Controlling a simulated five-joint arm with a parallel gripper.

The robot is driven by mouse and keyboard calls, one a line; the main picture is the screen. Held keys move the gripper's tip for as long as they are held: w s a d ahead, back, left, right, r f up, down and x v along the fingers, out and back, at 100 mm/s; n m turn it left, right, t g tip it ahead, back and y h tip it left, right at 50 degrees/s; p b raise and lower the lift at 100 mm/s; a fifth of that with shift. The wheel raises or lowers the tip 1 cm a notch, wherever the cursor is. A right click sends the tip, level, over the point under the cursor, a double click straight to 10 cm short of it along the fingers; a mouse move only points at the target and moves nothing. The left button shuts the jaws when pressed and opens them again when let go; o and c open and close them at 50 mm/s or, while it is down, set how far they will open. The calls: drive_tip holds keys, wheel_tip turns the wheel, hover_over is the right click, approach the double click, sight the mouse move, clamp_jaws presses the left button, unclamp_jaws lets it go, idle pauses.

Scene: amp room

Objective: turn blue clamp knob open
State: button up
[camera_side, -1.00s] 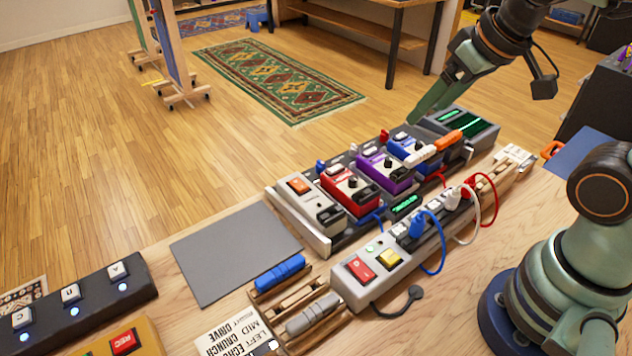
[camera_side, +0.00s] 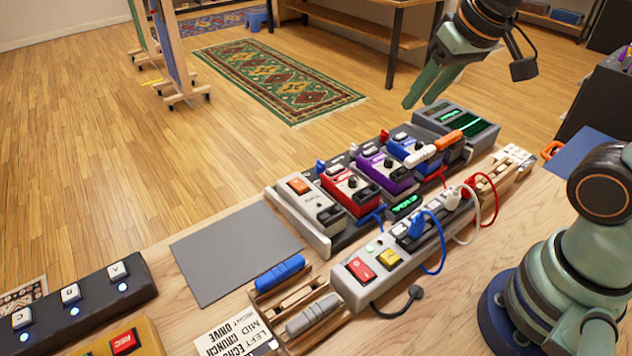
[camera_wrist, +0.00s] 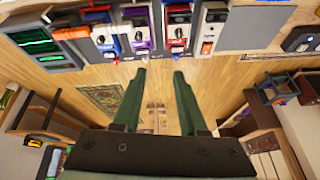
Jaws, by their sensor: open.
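The blue clamp knob (camera_side: 320,167) appears as a small blue piece at the far edge of the pedal board (camera_side: 318,240), behind the white and red pedals. In the wrist view a small blue piece (camera_wrist: 177,57) at the board's edge looks like the same knob; its turn angle is too small to tell. My gripper (camera_side: 418,103) is in the air beyond the board's far edge, to the right of the blue knob. In the wrist view my gripper (camera_wrist: 160,72) is open and empty, its fingers apart and pointing toward the board.
A small red knob (camera_side: 384,135) sits farther right along the far edge. An orange-and-white plug piece (camera_side: 447,140) lies across the blue pedal (camera_side: 408,152). A grey box with green screens (camera_side: 456,127) stands near my gripper. A flat grey mat (camera_side: 235,252) lies to the left.

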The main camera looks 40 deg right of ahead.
drive_tip(key=w+a+m+g, duration=0.1)
drive_tip(key=w+m, duration=0.3)
drive_tip(key=w, duration=0.2)
drive_tip(key=m+g, duration=0.4)
drive_tip(key=m, duration=0.8)
hover_over(321, 161)
wheel_tip(321, 161, down, 10)
drive_tip(key=f, duration=0.1)
wheel_tip(321, 161, down, 11)
drive_tip(key=shift+f, duration=0.2)
clamp_jaws()
